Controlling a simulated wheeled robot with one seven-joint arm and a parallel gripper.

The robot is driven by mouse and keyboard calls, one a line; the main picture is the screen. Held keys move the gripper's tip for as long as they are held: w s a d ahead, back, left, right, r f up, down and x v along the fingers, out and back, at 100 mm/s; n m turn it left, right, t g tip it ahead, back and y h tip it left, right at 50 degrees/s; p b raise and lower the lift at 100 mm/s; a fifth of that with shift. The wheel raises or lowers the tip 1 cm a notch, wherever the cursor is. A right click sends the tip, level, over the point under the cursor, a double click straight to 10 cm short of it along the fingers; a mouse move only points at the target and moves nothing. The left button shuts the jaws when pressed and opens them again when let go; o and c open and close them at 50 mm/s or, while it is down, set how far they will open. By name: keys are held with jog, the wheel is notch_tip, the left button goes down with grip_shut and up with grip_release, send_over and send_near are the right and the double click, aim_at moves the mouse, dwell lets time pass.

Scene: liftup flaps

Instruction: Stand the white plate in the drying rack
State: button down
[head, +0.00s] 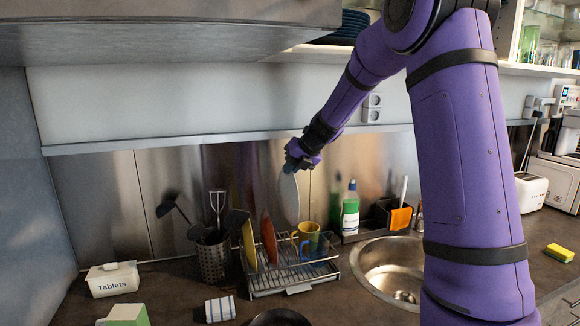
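The white plate (289,200) hangs upright, nearly edge-on, above the drying rack (292,284) at the back of the counter. My gripper (291,168) is at the plate's top rim and appears shut on it; the fingertips are small and dark here. A yellow plate (249,246) and a red plate (269,238) stand in the rack's left part. A yellow mug (307,233) and a blue mug (312,249) are at its right part. The plate's lower edge is just above the rack, right of the red plate; I cannot tell whether it touches a slot or the yellow mug.
A utensil holder (214,262) stands close left of the rack. A soap bottle (350,212), a dark caddy (385,219) and the sink (388,270) are to the right. An upper cabinet (170,30) overhangs the left.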

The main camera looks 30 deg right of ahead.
jog(key=shift+f, duration=2.45)
notch_tip(320, 180, down, 10)
jog(key=shift+r, duration=0.25)
dwell(3.8)
jog(key=c, duration=1.2)
grip_release()
jog(key=shift+d, duration=0.1)
